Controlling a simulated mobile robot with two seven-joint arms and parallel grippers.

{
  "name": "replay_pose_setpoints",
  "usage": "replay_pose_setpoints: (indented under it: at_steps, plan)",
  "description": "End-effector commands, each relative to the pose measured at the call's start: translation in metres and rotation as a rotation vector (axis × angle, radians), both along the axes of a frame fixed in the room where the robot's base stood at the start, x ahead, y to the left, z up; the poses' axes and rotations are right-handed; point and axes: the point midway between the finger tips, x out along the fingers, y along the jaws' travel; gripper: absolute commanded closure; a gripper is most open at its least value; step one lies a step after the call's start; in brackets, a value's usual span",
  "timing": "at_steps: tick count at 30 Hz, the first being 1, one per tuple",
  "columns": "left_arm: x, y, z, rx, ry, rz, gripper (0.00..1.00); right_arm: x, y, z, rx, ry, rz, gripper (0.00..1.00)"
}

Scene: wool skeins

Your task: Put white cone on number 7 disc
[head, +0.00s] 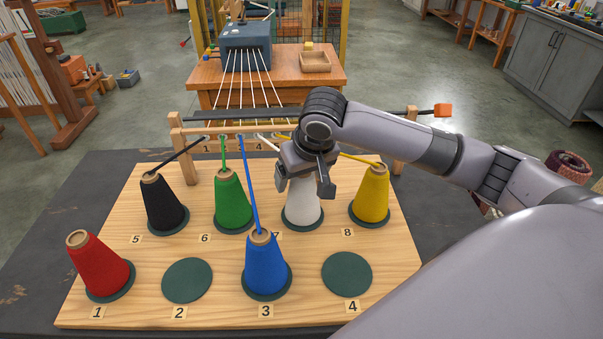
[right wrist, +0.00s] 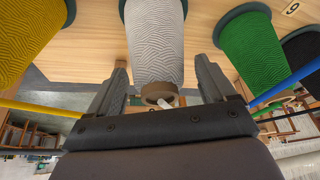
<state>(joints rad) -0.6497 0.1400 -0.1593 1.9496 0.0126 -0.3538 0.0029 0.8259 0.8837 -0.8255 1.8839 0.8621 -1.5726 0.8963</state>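The white cone (head: 302,207) stands upright on the dark green disc at the number 7 place; the 7 label (head: 278,236) is partly hidden by the blue cone (head: 266,265). My right gripper (head: 305,187) points down over the cone's top, one finger on each side. In the right wrist view the white cone (right wrist: 154,40) lies between the fingers (right wrist: 162,70), with a gap visible beside it, so the gripper looks open. The cone's top ring (right wrist: 158,94) and a white strand show there. My left gripper is out of view.
Black (head: 164,205), green (head: 233,202) and yellow (head: 371,197) cones stand beside it in the back row. A red cone (head: 98,265) stands at 1. Discs 2 (head: 187,281) and 4 (head: 347,274) are bare. Yarns run to a wooden guide bar (head: 190,130) behind.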

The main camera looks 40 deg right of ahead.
Motion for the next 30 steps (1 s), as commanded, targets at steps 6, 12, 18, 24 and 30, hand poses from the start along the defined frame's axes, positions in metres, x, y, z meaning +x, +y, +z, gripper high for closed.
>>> replay_pose_setpoints:
  at_steps: [6, 12, 18, 24, 30]
  plan:
    - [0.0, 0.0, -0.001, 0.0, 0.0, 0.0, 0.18, 0.0, 0.0, 0.001, 0.0, -0.001, 0.0, 0.17]
    - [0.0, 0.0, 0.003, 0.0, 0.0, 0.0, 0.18, -0.009, 0.002, 0.028, 0.002, -0.004, 0.002, 0.17]
    - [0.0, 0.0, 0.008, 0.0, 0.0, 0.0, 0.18, -0.025, 0.004, 0.07, 0.001, -0.005, 0.002, 0.17]
    - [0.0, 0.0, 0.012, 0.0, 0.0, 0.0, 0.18, -0.039, 0.007, 0.101, 0.0, -0.003, 0.0, 0.17]
    - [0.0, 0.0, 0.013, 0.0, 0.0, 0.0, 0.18, -0.045, 0.007, 0.114, 0.001, -0.002, -0.001, 0.17]
